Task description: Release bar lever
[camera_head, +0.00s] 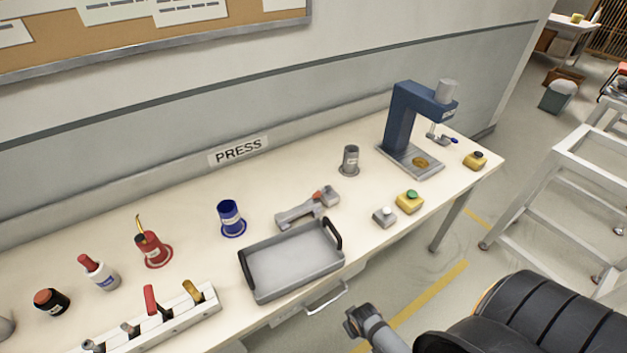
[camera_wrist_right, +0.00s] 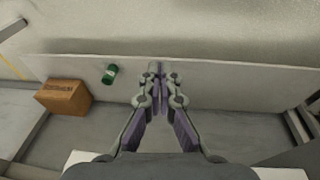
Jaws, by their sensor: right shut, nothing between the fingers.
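A white bar (camera_head: 190,316) at the front left of the bench carries several short levers. One lever has a red handle (camera_head: 151,300) and one a yellow handle (camera_head: 192,291); both stand up tilted. A blue press (camera_head: 401,120) at the far right end has a small side lever (camera_head: 443,138) with a blue knob. My right gripper (camera_head: 358,320) is low in front of the bench, apart from the bar and press. In the wrist view my right gripper (camera_wrist_right: 160,68) is shut and empty. My left gripper is not in view.
A grey tray (camera_head: 290,262), a grey tool with an orange part (camera_head: 308,206), a blue cup (camera_head: 230,217), bottles and a yellow button box (camera_head: 409,201) stand on the bench. A carton (camera_wrist_right: 64,97) and a green can (camera_wrist_right: 110,73) show in the wrist view.

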